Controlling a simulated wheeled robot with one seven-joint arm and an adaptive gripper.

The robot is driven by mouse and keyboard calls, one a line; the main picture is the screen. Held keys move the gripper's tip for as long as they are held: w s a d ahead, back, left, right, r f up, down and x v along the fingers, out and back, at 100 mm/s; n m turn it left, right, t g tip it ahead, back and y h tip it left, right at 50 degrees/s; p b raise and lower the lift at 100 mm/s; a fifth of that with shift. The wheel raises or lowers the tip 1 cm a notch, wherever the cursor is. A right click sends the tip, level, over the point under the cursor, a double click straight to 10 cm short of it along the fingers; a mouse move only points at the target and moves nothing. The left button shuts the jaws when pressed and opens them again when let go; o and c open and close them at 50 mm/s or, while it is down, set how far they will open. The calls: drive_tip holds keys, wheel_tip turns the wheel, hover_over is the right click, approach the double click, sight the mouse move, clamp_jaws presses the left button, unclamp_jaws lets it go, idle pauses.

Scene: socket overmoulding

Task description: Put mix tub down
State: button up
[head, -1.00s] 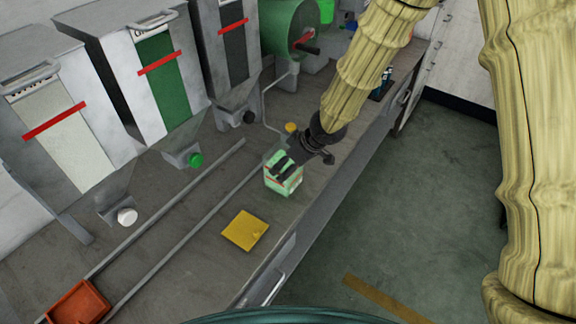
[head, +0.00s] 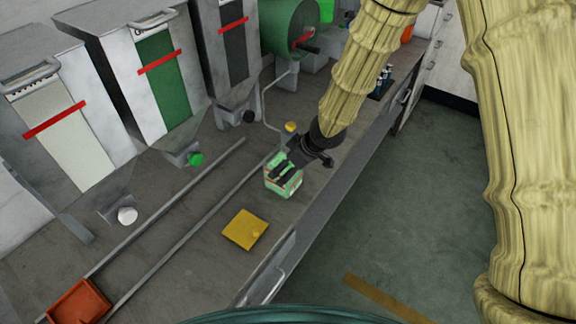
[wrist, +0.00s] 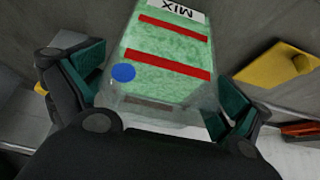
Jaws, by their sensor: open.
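The mix tub (head: 283,181) is a clear box with green contents and red bands, standing on the bench. In the wrist view the tub (wrist: 165,60) shows a "MIX" label and a blue dot. My gripper (head: 284,170) is at the tub's upper part. In the wrist view its two dark fingers with green pads (wrist: 160,95) are spread on either side of the tub, with a gap visible at least on the left. The fingers hide part of the tub in the head view.
A yellow square plate (head: 245,230) lies on the bench in front of the tub. Two rails run to an orange-red tray (head: 78,303) at lower left. Hoppers (head: 160,80) stand behind. The bench's front edge is close at the right.

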drive_tip(key=shift+r, duration=0.1)
drive_tip(key=p+v, duration=0.1)
drive_tip(key=v, duration=1.1)
idle(0.4)
drive_tip(key=s+d+f+m+g, duration=0.1)
drive_tip(key=s+d+f+m, duration=0.15)
drive_tip(key=s+f, duration=0.7)
drive_tip(key=s+d+f+m+g, duration=0.15)
drive_tip(key=s+f+m, duration=0.35)
drive_tip(key=f, duration=0.7)
drive_tip(key=s+d+f+m+h, duration=0.1)
drive_tip(key=s+d+f, duration=0.2)
drive_tip(key=s, duration=0.3)
drive_tip(key=s+d+f+m+h, duration=0.1)
drive_tip(key=s+d+f+h, duration=0.1)
drive_tip(key=s+d+f, duration=0.2)
drive_tip(key=s+d+f+m+g+h, duration=0.1)
drive_tip(key=s+d+f, duration=0.3)
drive_tip(key=s, duration=0.6)
drive_tip(key=shift+d+f+m+h, duration=0.2)
drive_tip(key=shift+d+m+h, duration=0.2)
drive_tip(key=shift+d, duration=0.25)
